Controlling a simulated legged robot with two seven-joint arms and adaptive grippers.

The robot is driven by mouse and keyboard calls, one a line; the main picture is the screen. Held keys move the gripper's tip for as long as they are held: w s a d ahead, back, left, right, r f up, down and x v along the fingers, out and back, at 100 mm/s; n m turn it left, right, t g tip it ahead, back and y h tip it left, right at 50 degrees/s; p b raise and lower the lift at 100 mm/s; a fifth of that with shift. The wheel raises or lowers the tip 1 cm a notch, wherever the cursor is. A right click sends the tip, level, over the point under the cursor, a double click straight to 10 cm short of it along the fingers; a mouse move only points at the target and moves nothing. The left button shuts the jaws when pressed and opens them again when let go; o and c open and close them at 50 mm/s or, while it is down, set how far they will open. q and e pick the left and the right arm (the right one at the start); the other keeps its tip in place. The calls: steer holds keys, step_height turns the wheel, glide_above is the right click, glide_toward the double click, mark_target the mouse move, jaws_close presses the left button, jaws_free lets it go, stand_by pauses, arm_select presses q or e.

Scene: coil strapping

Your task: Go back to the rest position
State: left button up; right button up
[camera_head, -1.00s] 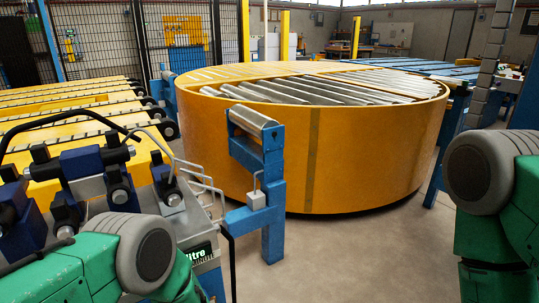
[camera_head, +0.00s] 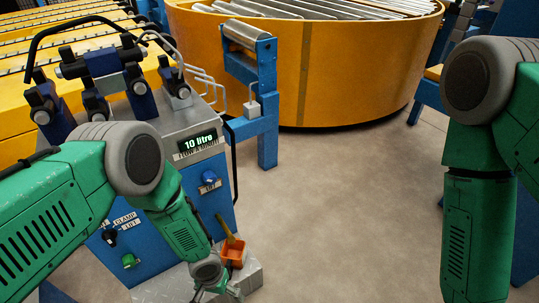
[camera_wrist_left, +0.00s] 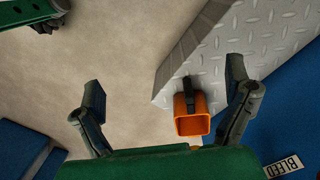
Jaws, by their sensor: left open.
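My left gripper (camera_head: 216,291) hangs low in front of the blue control cabinet (camera_head: 155,225), at the lower edge of the head view. In the left wrist view its two fingers (camera_wrist_left: 165,84) are wide apart with nothing between the tips. My right arm hangs at the right of the head view, and its gripper is outside that view. At the top left of the left wrist view, a green arm part ends in a dark piece, perhaps my right gripper (camera_wrist_left: 48,22); its jaws cannot be made out.
The round yellow roller table (camera_head: 350,75) stands behind a blue post (camera_head: 267,110). Grey floor (camera_head: 350,200) between my arms is clear.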

arm_select(q)
steer(key=s+a+r+p, duration=0.3)
steer(key=s+a+r, duration=0.4)
steer(key=r, duration=0.4)
steer(key=s+a+r+n+t+p, duration=0.1)
steer(key=s+a+r+p, duration=0.3)
steer(key=s+a+r, duration=0.3)
steer(key=s+r, duration=0.3)
steer(key=r, duration=0.2)
steer(key=shift+s+n+y, duration=0.3)
steer(key=shift+w+f, duration=0.1)
